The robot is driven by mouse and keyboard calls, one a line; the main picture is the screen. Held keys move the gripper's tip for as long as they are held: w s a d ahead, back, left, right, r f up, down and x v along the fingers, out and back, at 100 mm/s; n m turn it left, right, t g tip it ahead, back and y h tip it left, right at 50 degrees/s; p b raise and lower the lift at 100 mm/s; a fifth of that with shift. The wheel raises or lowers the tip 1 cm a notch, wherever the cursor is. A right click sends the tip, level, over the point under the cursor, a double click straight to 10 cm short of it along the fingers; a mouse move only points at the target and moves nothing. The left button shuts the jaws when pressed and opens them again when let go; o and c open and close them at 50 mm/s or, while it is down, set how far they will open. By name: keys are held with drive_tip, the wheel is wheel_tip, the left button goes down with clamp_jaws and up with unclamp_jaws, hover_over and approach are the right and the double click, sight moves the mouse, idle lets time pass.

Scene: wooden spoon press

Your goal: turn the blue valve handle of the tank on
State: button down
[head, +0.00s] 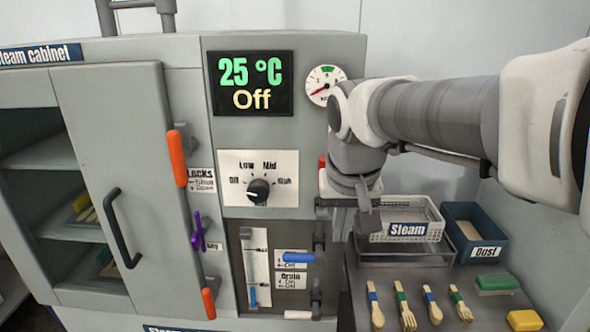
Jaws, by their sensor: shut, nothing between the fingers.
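The blue valve handle (299,257) is on the front of the steam cabinet, low and right of the tank's level gauge (257,275). It lies roughly horizontal, over a small label that it partly covers. My gripper (367,224) points down to the right of and a little above the blue handle, apart from it in the picture. Its fingers are shut and empty. My wrist hides part of the cabinet's right edge.
A display (252,84) reads 25 °C and Off; the black knob (258,190) sits below it. Orange latches (177,158) and a purple key (198,232) are to the left.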

drive_tip(key=g+p, duration=0.1)
drive_tip(key=p, duration=0.1)
hover_over(295, 256)
drive_tip(key=s, duration=0.4)
drive_tip(key=f, duration=0.1)
drive_tip(key=x, duration=1.4)
drive_tip(key=shift+w+a, duration=0.15)
drive_tip(key=shift+f, duration=0.1)
